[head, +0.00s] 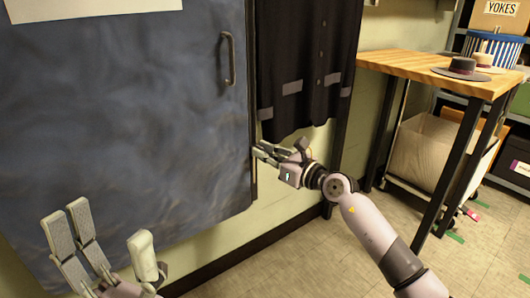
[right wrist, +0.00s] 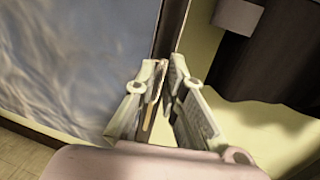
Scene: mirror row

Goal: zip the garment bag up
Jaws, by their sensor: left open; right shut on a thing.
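A dark garment or garment bag (head: 306,65) with grey bands hangs beside a large blue-grey panel door. It also shows at the upper right of the right wrist view (right wrist: 275,60). I cannot make out its zip. My right gripper (head: 268,150) is at its lower left corner, by the panel's edge. In the right wrist view its fingers (right wrist: 166,68) are closed together on something thin, with a small tan piece (right wrist: 150,115) between them. What it is stays mostly hidden. My left gripper (head: 108,245) is open and empty at the lower left, in front of the panel.
The blue-grey panel (head: 110,130) with a metal handle (head: 228,60) fills the left. A wooden-topped table (head: 410,62) with hats (head: 462,68) stands at right, a bin (head: 425,150) beneath it. Shelves with a box marked YOKES (head: 500,12) are behind.

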